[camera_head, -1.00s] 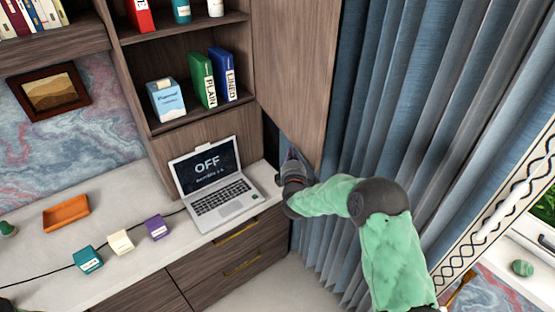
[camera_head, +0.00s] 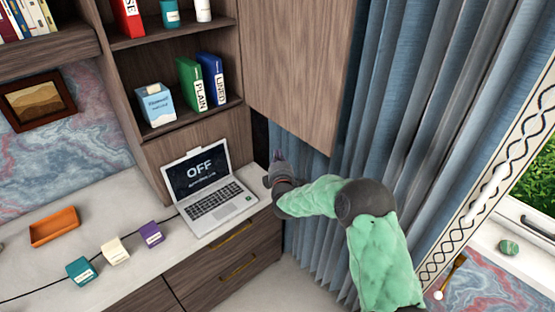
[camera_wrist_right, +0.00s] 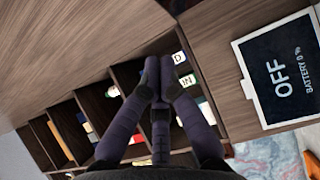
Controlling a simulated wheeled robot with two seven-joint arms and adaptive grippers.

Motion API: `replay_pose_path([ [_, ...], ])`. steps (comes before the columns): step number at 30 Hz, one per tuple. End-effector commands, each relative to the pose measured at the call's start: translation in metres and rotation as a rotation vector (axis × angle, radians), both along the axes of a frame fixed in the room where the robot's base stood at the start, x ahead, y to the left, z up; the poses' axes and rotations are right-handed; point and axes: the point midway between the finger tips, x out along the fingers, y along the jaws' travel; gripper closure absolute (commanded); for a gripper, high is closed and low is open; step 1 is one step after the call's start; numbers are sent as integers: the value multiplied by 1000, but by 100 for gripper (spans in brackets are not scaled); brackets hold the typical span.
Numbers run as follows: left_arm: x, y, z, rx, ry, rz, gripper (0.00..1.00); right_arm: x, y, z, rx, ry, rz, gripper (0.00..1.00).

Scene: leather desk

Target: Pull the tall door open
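The tall door (camera_head: 300,65) is a brown wood panel right of the open shelves. It stands ajar, with its lower right corner swung out and a dark gap below its left part. My right gripper (camera_head: 277,160) is below the door's lower edge, beside the laptop's right side. In the right wrist view my gripper (camera_wrist_right: 158,68) has its dark fingers drawn together, with nothing visible between them. A wood panel (camera_wrist_right: 75,45), likely the door, fills the upper left there. I cannot tell whether the fingers touch it. My left gripper is out of view.
A laptop (camera_head: 205,185) reading OFF stands open on the white desk (camera_head: 100,205), close to my right gripper. Green (camera_head: 191,84) and blue (camera_head: 211,78) binders stand on the shelf. Blue curtains (camera_head: 400,110) hang right of the door and behind my arm.

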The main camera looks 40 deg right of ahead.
Motion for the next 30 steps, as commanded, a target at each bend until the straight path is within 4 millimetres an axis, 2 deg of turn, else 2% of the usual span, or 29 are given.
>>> replay_pose_path([
  [8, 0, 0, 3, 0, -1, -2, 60, -32, 6, 0, 1, 3, -2, 100],
  [18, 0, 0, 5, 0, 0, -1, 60, -82, 17, 0, 0, 1, -2, 100],
  [24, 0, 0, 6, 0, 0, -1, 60, -96, 21, -1, 1, 2, -1, 100],
  [30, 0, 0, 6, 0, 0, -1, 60, -98, 22, -1, 1, 2, 0, 100],
])
